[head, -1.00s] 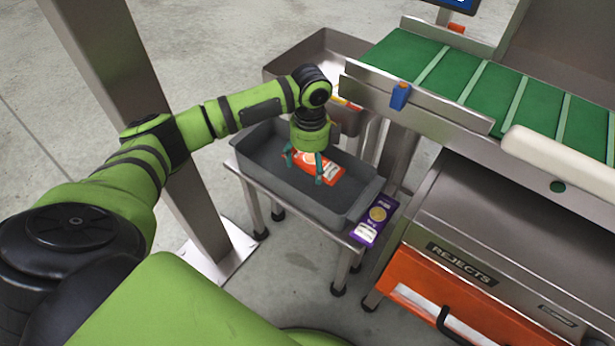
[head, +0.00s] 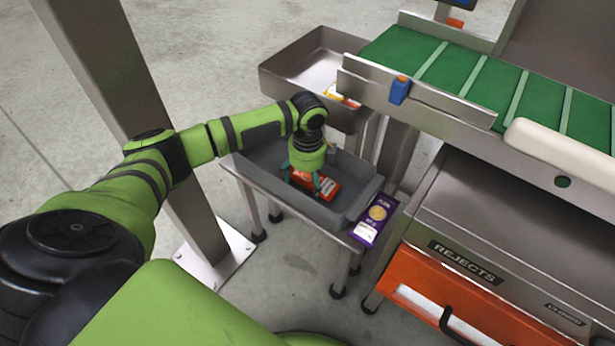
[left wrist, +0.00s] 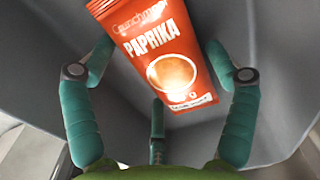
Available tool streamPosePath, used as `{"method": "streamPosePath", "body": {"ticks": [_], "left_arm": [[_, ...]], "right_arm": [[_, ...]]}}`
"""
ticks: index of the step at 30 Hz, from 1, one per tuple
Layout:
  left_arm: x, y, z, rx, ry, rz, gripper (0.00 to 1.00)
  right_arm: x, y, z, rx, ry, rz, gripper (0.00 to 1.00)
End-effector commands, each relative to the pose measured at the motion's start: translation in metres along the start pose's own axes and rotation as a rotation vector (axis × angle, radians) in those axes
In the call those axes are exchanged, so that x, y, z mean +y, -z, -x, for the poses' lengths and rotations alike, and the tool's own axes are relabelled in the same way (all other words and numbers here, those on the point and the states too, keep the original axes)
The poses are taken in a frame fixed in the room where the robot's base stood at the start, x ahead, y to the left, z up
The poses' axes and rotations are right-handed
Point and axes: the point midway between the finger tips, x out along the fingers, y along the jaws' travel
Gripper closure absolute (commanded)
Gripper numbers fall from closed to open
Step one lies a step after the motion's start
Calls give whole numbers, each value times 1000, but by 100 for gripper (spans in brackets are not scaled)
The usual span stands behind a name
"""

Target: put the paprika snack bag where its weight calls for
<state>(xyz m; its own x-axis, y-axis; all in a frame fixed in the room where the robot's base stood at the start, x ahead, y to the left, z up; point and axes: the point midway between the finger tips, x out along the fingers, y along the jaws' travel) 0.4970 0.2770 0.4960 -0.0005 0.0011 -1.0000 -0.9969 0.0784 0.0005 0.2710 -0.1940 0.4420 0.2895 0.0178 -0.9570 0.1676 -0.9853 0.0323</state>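The paprika snack bag (head: 322,185) is orange-red and lies in a grey tub (head: 335,215) on a small steel stand. In the left wrist view the bag (left wrist: 163,55) shows its "PAPRIKA" label, between and beyond the fingers. My left gripper (head: 309,181) reaches down into the tub over the bag. Its teal fingers (left wrist: 158,110) are spread apart and the bag is not clamped between them. Whether a finger touches the bag I cannot tell. My right gripper is in neither view.
A steel tray (head: 300,68) with packets stands behind, at the end of a green belt (head: 475,80). An orange drawer (head: 430,300) sits under the REJECTS label. A steel post (head: 130,110) stands left.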

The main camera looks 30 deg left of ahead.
Motion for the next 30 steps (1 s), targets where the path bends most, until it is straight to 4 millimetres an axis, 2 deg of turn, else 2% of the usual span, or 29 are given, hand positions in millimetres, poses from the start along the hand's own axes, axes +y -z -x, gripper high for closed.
{"method": "streamPosePath", "body": {"ticks": [11,14,17,27,30], "left_arm": [[0,0,1,0,0,0,0],[0,0,7,0,1,-1,0],[-1,0,20,1,3,-1,0],[-1,0,90,1,3,0,0],[-1,0,105,1,2,-1,0]], "right_arm": [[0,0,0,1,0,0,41],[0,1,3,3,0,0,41],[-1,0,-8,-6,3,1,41],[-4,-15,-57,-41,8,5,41],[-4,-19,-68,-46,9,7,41]]}}
